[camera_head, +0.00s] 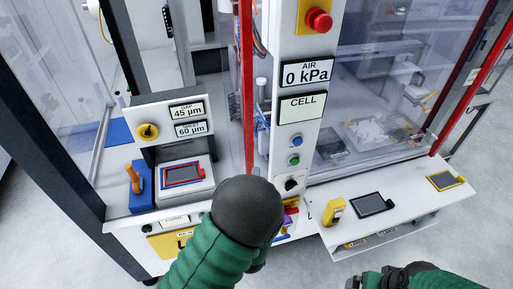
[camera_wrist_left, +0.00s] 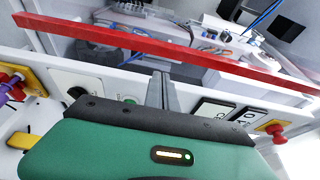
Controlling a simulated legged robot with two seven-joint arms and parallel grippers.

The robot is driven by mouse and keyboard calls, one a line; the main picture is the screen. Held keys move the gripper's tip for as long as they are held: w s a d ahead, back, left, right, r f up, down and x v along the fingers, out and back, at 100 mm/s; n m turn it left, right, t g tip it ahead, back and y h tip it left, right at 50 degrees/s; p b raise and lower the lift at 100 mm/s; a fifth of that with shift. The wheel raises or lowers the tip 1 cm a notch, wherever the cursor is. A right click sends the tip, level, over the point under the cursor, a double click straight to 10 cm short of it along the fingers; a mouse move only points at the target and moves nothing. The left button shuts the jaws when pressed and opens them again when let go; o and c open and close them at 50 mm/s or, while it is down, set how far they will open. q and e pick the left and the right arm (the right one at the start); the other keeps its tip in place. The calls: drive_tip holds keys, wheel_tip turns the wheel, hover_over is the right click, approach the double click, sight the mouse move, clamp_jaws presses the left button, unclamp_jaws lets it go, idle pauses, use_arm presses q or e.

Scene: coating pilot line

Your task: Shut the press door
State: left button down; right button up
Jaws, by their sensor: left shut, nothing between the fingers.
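A clear panel with a red upright edge (camera_head: 247,85) stands at the left bay, beside the white control column; I take it for the press door. It looks swung out of the bay opening, but how far I cannot tell. A red bar (camera_wrist_left: 120,38) crosses the left wrist view, with a clear pane beyond it. My left gripper (camera_wrist_left: 162,78) has its fingers together and empty, tips near that bar; contact is unclear. In the head view my left arm's dark rounded end hides the fingers. My right gripper (camera_head: 380,279) is partly in view at the bottom edge, its fingers unclear.
The white control column (camera_head: 305,150) carries a red stop button (camera_head: 319,20) and several knobs. The gap panel (camera_head: 170,120) and an orange-handled lever (camera_head: 134,177) are at left. A white shelf (camera_head: 400,210) with a yellow device (camera_head: 334,211) juts out at right.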

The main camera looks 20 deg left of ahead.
use_arm(q)
drive_tip(key=p+x, duration=0.2)
drive_tip(key=x, duration=0.7)
drive_tip(key=shift+w+p, duration=0.3)
drive_tip(key=shift+p, duration=0.1)
